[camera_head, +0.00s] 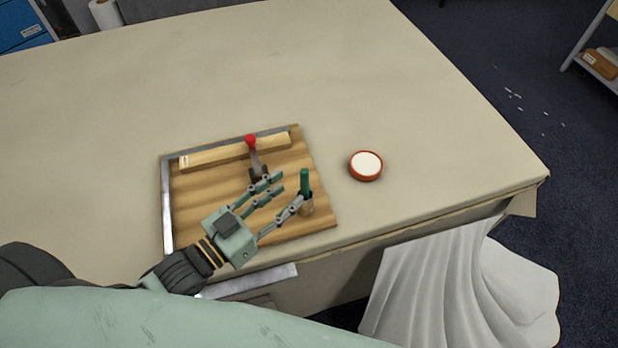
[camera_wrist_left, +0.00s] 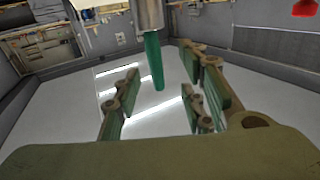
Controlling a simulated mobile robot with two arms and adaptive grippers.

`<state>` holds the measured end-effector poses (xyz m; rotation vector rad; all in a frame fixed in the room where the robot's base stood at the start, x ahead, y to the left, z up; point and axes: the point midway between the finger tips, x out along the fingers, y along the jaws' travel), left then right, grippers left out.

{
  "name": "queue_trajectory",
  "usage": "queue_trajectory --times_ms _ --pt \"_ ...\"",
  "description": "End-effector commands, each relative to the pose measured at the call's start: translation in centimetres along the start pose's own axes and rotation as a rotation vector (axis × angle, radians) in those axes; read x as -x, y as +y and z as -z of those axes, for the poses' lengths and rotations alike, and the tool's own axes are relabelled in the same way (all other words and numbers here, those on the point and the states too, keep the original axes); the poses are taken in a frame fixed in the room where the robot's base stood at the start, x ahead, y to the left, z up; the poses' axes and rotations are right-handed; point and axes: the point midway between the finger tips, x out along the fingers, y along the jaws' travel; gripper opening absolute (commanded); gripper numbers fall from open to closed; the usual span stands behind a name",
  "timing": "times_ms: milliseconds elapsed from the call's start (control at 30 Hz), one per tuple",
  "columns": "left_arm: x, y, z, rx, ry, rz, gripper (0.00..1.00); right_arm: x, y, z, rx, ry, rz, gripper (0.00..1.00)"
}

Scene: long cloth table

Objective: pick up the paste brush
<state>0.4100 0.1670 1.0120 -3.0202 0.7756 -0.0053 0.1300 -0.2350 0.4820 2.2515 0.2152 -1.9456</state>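The paste brush appears to be the upright green-handled thing (camera_head: 305,182) near the right edge of a wooden board (camera_head: 215,208). Its foot sits in or on a small tan holder (camera_head: 307,208); the bristles cannot be made out. My left gripper (camera_head: 288,190) is open just left of it, with fingertips close to the handle. In the left wrist view, the green handle (camera_wrist_left: 154,62) shows beyond the gap between the open fingers (camera_wrist_left: 160,92), with a grey metallic cylinder (camera_wrist_left: 148,14) at its end. Nothing is held. My right gripper is not in view.
A red-knobbed lever clamp (camera_head: 251,141) and a wooden bar (camera_head: 215,156) are on the board, close to my left fingers. A round orange-rimmed white-topped pot (camera_head: 366,165) stands to the right. The cloth table (camera_head: 420,130) is otherwise largely clear; its front edge is near.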

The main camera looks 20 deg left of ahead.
Motion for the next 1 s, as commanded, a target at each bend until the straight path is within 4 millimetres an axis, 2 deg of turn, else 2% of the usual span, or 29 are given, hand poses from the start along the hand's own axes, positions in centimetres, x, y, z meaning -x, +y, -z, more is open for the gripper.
queue_trajectory --times_ms 200,300,367,467,600,700,933,1000 --pt "-1.5 0.0 0.2 -0.001 0.001 0.001 0.38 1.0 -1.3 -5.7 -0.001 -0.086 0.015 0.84" --pt "-2.4 0.1 0.4 -0.001 0.002 0.001 0.38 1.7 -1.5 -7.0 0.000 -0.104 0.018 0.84" --pt "-3.2 0.2 0.5 -0.001 0.002 0.001 0.38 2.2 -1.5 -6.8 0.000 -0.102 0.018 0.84" --pt "-4.6 0.3 0.5 -0.001 0.002 0.001 0.38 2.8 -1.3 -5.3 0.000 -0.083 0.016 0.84" --pt "-6.0 0.3 0.2 -0.001 0.000 0.000 0.38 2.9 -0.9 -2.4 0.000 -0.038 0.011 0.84" --pt "-6.5 0.4 0.1 -0.002 0.000 -0.001 0.38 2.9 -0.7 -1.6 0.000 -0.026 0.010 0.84" --pt "-6.5 0.4 0.0 -0.001 -0.001 -0.001 0.38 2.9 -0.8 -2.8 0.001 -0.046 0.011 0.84" --pt "-6.5 0.4 0.0 -0.001 -0.001 -0.001 0.32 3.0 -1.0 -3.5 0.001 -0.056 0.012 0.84"
